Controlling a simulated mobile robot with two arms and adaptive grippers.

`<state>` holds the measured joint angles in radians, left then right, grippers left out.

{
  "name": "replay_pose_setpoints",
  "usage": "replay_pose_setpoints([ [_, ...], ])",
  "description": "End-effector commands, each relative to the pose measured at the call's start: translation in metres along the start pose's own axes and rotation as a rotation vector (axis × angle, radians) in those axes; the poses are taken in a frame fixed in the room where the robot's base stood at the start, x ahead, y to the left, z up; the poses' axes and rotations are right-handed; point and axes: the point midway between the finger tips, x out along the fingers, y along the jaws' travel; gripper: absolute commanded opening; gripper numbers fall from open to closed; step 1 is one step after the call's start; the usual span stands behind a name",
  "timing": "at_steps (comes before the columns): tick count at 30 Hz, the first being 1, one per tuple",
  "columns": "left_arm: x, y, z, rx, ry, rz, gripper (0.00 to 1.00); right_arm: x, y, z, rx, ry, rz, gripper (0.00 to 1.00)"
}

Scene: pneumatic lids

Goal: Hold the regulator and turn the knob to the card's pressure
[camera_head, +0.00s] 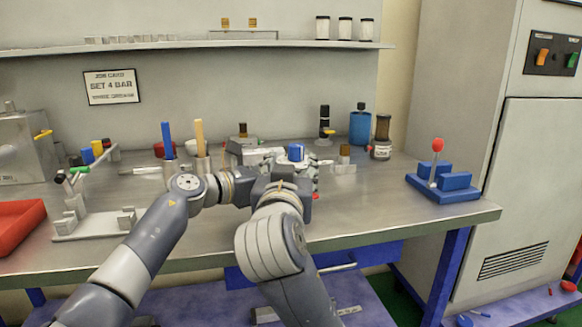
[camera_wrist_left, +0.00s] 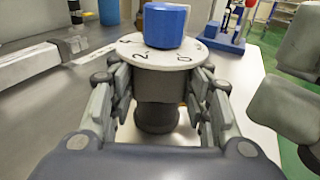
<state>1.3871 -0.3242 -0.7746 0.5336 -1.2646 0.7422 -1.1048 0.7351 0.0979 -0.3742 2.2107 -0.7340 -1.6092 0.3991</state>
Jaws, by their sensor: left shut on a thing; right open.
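The regulator stands near the middle of the bench, with a blue knob (camera_head: 296,152) on top. In the left wrist view the blue knob (camera_wrist_left: 165,25) sits above a white numbered dial (camera_wrist_left: 160,53) and a dark body (camera_wrist_left: 158,118). A 2 and a 0 seem readable on the near rim; I see no pointer. My left gripper (camera_wrist_left: 158,98) has its fingers on both sides of the body, just under the dial, shut on it. My right gripper (camera_head: 308,180) is open at the regulator's near right side, its fingers partly hidden. The job card (camera_head: 111,87) on the wall reads SET 4 BAR.
Cups with a blue and a yellow handle (camera_head: 199,138) stand left of the regulator. A blue bottle (camera_head: 360,124) and dark-topped jars stand behind right. A blue fixture with a red-balled lever (camera_head: 438,168) is at the right. A red tray (camera_head: 18,222) lies far left. The right front bench is clear.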

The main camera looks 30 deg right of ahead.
Motion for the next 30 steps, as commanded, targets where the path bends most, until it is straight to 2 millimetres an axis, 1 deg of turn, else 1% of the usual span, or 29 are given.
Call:
replay_pose_setpoints([
  [1, 0.0, 0.0, -0.005, -0.001, 0.008, -0.001, 0.2, 0.0, 0.0, 0.0, 0.0, 0.0, 0.0, 0.51],
  [3, 0.0, 0.0, -0.005, -0.001, 0.007, -0.001, 0.2, 0.0, 0.0, 0.0, 0.0, 0.0, 0.0, 0.51],
  [4, 0.0, 0.0, -0.005, -0.002, 0.007, -0.001, 0.51, 0.0, 0.0, 0.0, 0.0, 0.0, 0.0, 0.51],
  [5, 0.0, 0.0, -0.005, -0.002, 0.007, -0.001, 0.58, 0.0, 0.0, 0.0, 0.0, 0.0, 0.0, 0.51],
  [6, 0.0, 0.0, -0.004, -0.002, 0.006, -0.001, 0.67, 0.0, 0.0, 0.0, 0.0, 0.0, 0.0, 0.51],
  [16, 0.0, 0.0, -0.001, 0.0, 0.002, 0.0, 0.68, 0.0, 0.0, 0.0, 0.0, 0.001, 0.0, 0.51],
  [20, -0.003, 0.002, -0.001, 0.0, 0.001, 0.002, 0.68, 0.0, 0.0, 0.0, 0.0, 0.001, 0.0, 0.51],
  [23, -0.009, 0.002, 0.0, 0.002, -0.001, 0.002, 0.68, 0.0, 0.0, 0.0, 0.0, 0.001, 0.0, 0.51],
  [30, -0.03, 0.001, -0.001, 0.003, 0.001, 0.001, 0.68, 0.0, 0.0, 0.0, 0.0, 0.001, 0.0, 0.51],
])
